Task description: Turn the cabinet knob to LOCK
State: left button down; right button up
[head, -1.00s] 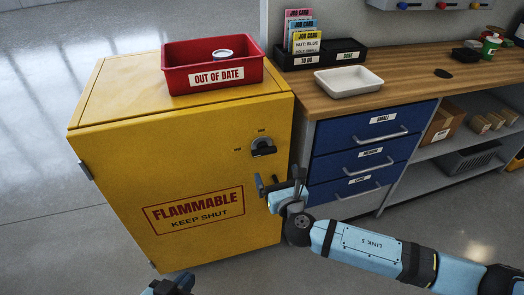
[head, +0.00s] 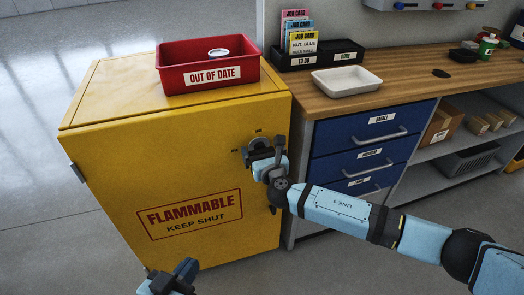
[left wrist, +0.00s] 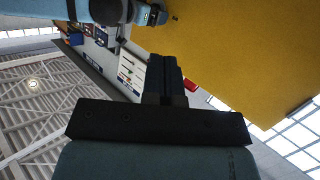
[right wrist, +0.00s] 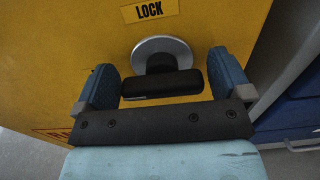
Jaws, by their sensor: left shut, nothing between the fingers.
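The yellow cabinet (head: 110,165) stands at the left with a FLAMMABLE label on its front. Its knob (head: 258,143) is partly hidden in the head view by my right gripper (head: 266,158). In the right wrist view the knob's dark bar (right wrist: 162,85) lies crosswise in front of a round silver plate (right wrist: 178,48), below the LOCK label (right wrist: 150,10). The open fingers of my right gripper (right wrist: 165,75) stand on either side of the bar, with gaps visible. My left gripper (head: 172,280) is shut and empty, low in front of the cabinet.
A red OUT OF DATE bin (head: 208,76) sits on the cabinet top. A wooden workbench (head: 425,82) with blue drawers (head: 365,138) stands close on the right, holding a white tray (head: 347,81). The floor left of the cabinet is clear.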

jog(key=c, duration=0.6)
